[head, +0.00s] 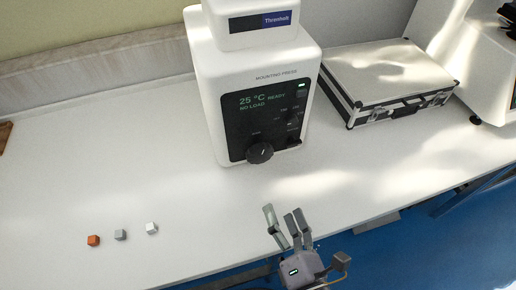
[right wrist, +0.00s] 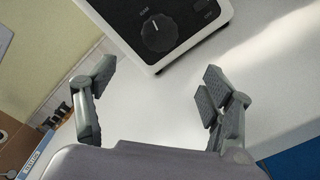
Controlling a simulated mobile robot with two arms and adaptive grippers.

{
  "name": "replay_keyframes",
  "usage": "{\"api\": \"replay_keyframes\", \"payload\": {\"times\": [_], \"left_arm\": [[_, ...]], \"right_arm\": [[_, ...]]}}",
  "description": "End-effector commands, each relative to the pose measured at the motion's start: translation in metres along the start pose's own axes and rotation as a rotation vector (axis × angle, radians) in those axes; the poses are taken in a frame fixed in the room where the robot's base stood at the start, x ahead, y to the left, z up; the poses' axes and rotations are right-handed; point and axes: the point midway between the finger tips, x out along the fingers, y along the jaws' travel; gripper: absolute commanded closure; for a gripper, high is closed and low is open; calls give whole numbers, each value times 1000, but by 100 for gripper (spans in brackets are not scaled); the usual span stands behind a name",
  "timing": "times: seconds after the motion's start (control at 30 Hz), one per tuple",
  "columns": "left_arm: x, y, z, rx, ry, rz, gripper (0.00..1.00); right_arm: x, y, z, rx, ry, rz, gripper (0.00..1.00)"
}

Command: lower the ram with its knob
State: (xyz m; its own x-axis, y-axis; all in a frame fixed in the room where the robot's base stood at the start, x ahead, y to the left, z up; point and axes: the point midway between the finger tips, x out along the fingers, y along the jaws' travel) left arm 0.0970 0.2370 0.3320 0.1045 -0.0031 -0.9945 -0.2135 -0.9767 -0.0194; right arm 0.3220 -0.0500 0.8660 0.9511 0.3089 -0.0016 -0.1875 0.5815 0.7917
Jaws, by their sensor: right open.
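The white mounting press (head: 212,80) stands on the bench, with a dark front panel whose display reads "25 °C READY" and "NO LOAD". A round black knob (head: 259,152) sits low on that panel; it also shows at the top of the right wrist view (right wrist: 159,32). The ram itself cannot be made out. My right gripper (head: 284,216) is open and empty, in front of the press near the bench's front edge, apart from the knob. In the right wrist view its fingers (right wrist: 158,82) are spread wide below the knob. My left gripper is not in view.
Three small cubes, orange (head: 93,240), grey (head: 120,234) and white (head: 152,228), lie on the bench at the left. A silver case (head: 385,72) lies right of the press, and another white machine (head: 455,40) stands further right. The bench before the knob is clear.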

Motion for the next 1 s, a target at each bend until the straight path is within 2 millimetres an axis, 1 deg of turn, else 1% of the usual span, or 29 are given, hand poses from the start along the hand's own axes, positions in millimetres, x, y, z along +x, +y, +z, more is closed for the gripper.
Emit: {"api": "replay_keyframes", "payload": {"times": [0.03,0.17,0.2,0.27,0.37,0.6,0.7,0.8,0.9,1.0], "left_arm": [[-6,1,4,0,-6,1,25],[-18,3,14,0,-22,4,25],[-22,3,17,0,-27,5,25],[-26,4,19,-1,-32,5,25],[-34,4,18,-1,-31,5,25],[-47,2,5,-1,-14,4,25],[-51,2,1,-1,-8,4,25],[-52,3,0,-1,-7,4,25],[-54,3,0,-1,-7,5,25],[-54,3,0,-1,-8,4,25]], "right_arm": [[8,3,3,1,-4,1,25],[34,4,4,1,-5,2,25],[43,5,4,1,-5,2,25],[56,5,4,1,-4,2,25],[79,5,4,2,-4,2,25],[129,3,3,1,-3,1,25],[144,2,2,1,-1,1,25],[155,1,1,1,-1,0,25],[162,1,1,1,-1,0,25],[164,0,1,1,0,0,25]]}}
